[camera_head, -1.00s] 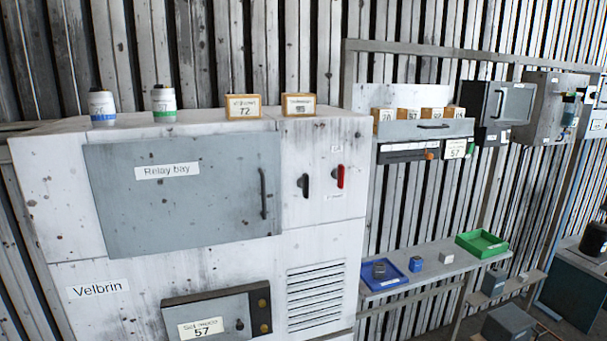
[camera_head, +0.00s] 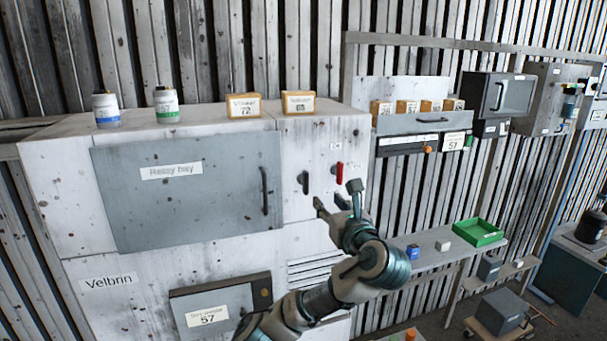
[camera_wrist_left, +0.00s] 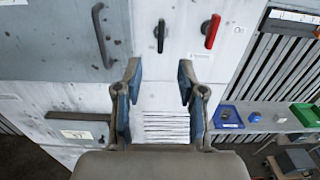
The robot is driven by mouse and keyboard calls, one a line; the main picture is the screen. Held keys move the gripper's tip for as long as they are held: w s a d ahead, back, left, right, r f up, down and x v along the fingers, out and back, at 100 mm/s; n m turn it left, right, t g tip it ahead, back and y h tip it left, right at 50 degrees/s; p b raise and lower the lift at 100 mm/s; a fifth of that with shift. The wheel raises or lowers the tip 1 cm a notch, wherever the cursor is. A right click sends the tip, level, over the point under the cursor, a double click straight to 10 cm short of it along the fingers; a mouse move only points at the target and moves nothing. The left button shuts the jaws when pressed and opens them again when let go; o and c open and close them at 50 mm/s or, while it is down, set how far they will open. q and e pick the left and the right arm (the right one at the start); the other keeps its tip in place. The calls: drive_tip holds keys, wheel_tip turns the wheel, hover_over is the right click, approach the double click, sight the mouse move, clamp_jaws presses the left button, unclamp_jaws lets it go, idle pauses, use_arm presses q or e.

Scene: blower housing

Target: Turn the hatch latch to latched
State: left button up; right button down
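On the white cabinet front, a black rotary handle (camera_head: 305,182) and a red rotary handle (camera_head: 339,173) sit side by side, both pointing roughly up and down. They also show in the left wrist view, black (camera_wrist_left: 160,35) and red (camera_wrist_left: 211,31). Small labels by them are too blurred to read, so I cannot tell which is the hatch latch. My left gripper (camera_head: 337,197) is open and empty, just below the two handles. In the left wrist view its fingers (camera_wrist_left: 159,82) point at the panel below the black handle, apart from it. My right gripper is out of view.
A grey "Relay bay" door (camera_head: 190,195) with a bar handle (camera_head: 265,191) is left of the handles. Bottles and yellow boxes (camera_head: 244,106) stand on the cabinet top. A shelf with a green tray (camera_head: 475,233) is at right. A grey box marked 57 (camera_head: 215,311) is below.

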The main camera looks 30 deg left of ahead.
use_arm(q)
drive_tip(key=p, duration=0.3)
approach(306, 177)
drive_tip(key=p+x, duration=0.3)
drive_tip(key=x, duration=0.7)
drive_tip(key=shift+w+a, duration=0.4)
drive_tip(key=shift+w, duration=0.1)
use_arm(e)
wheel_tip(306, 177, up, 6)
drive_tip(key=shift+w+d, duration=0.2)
use_arm(q)
drive_tip(key=shift+d, duration=0.2)
drive_tip(key=shift+c, duration=0.4)
drive_tip(key=shift+a, duration=0.1)
clamp_jaws()
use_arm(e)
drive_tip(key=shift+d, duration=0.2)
